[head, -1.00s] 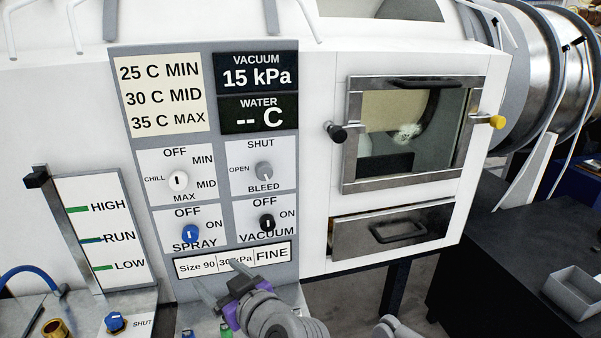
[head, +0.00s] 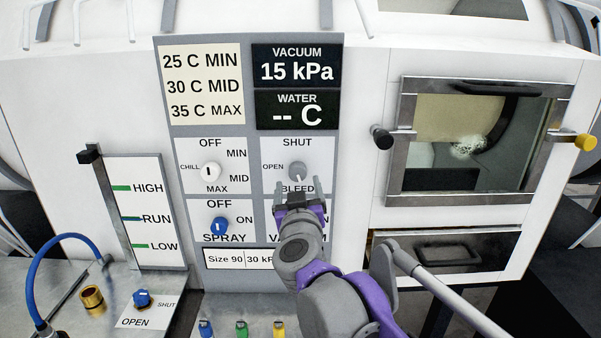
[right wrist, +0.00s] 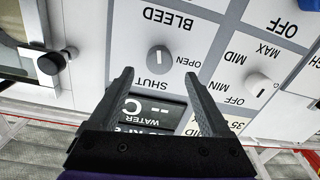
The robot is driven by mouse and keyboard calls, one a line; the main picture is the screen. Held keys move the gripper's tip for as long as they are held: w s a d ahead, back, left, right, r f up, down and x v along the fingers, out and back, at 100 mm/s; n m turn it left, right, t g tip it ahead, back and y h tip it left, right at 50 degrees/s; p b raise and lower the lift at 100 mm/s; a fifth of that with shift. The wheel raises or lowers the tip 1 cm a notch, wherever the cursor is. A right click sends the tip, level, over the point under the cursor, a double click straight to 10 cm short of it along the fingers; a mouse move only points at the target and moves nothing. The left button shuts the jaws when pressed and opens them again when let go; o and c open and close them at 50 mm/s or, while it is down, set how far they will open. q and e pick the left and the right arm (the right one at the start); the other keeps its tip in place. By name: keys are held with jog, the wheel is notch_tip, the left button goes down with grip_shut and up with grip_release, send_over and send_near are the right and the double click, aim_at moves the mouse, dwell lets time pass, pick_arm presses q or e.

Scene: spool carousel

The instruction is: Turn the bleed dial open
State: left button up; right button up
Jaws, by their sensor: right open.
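The grey bleed dial (head: 297,171) sits on a white panel, with SHUT above it, OPEN to its left and BLEED below. It also shows in the right wrist view (right wrist: 160,60), upside down; its pale mark lies along the line between SHUT and BLEED. My right gripper (head: 300,188) is open and empty, just below and in front of the dial in the head view. In the right wrist view its fingertips (right wrist: 158,76) stand either side of the dial's line, apart from it. My left gripper is not in view.
The white chill dial (head: 211,171) and blue spray dial (head: 220,226) are close on the left. My right arm hides the vacuum dial. A black knob (head: 381,137) sticks out beside the window at right. Displays read 15 kPa and -- C.

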aim_at(298, 174)
jog(key=w, duration=0.7)
jog(key=shift+p, duration=0.3)
jog(key=shift+s, duration=0.1)
grip_shut()
